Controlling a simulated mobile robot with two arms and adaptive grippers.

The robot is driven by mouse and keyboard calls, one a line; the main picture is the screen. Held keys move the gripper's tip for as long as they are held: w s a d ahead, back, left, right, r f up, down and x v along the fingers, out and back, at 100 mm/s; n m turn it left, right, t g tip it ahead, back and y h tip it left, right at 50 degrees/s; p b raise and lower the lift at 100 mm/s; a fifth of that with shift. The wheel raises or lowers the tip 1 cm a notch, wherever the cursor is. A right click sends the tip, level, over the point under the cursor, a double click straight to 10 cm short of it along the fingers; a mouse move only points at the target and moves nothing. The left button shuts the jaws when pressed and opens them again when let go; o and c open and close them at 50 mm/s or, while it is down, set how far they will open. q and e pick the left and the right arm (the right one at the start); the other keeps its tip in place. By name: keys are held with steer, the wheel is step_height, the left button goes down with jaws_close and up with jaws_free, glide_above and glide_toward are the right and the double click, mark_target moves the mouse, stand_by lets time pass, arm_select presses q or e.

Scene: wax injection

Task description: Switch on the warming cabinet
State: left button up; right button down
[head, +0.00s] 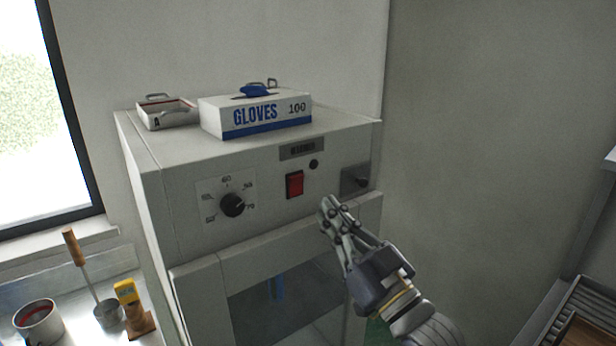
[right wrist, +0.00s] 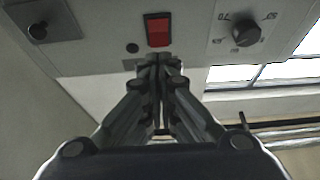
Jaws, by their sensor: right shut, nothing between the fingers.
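The warming cabinet (head: 220,170) stands against the wall, with a control panel above a glazed door. Its red rocker switch (head: 294,184) sits in the middle of the panel, right of the black temperature dial (head: 232,204). The red switch also shows in the right wrist view (right wrist: 158,30), just past the fingertips. My right gripper (head: 326,206) is shut and empty, below and to the right of the switch in the head view. In the right wrist view its fingertips (right wrist: 160,62) point at the panel just by the switch; contact cannot be told. My left gripper is not in view.
A glove box (head: 256,112) and a small tray (head: 165,112) lie on the cabinet top. A latch plate (head: 355,180) is at the panel's right end. At lower left stand a mug (head: 38,322), a ladle (head: 106,308) and a yellow-topped tool. Right of the cabinet is a rack (head: 580,318).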

mark_target(296, 186)
steer(key=p+x, duration=0.2)
steer(key=x, duration=0.5)
steer(key=shift+r, duration=0.1)
steer(key=shift+w+a, duration=0.15)
steer(key=shift+w, duration=0.05)
steer(key=shift+w+a+r+p, duration=0.1)
steer(key=shift+w+r+p, duration=0.05)
steer(key=shift+r+p, duration=0.4)
steer(key=shift+f, duration=0.3)
